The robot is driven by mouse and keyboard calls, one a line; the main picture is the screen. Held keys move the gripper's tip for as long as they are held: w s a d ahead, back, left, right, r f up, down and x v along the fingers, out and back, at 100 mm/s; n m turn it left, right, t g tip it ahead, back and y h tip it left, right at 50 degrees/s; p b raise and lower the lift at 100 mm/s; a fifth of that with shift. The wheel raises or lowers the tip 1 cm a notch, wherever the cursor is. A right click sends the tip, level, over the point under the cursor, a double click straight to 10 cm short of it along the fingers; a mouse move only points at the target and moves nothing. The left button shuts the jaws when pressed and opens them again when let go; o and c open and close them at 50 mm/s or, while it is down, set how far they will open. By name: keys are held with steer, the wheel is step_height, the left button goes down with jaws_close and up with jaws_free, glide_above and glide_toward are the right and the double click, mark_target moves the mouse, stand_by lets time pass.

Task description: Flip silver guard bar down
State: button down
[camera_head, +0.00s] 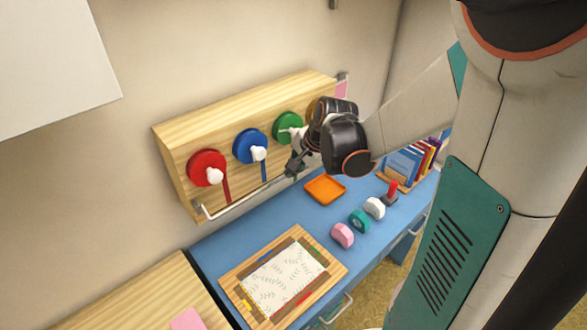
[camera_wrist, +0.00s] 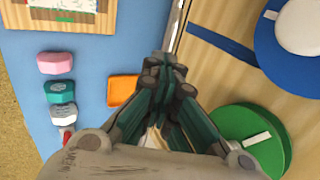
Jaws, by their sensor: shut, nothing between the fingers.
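The silver guard bar (camera_head: 240,199) runs along the lower front edge of the wooden box (camera_head: 175,160), with a bracket at the box's lower left corner. Its right part is hidden behind my gripper and arm. In the wrist view the bar (camera_wrist: 181,27) is a thin pale strip along the box edge, just beyond my fingertips. My gripper (camera_head: 292,170) is shut and empty, low in front of the box near the green dial (camera_head: 285,126). In the wrist view my fingers (camera_wrist: 168,68) are together at the bar's line; I cannot tell whether they touch it.
Red (camera_head: 205,165) and blue (camera_head: 248,146) dials with white knobs are on the box front. The blue desk (camera_head: 215,246) below holds an orange tray (camera_head: 325,189), pink, teal and white stamps, a framed sheet (camera_head: 285,275) and books (camera_head: 402,163). Desk space left of the tray is clear.

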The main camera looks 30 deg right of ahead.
step_height(320, 180, down, 7)
steer(key=t+y+b, duration=0.1)
steer(key=t+b, duration=0.4)
steer(key=b, duration=0.6)
steer(key=shift+w+t, duration=0.25)
steer(key=shift+t, duration=0.15)
steer(key=shift+f, duration=0.15)
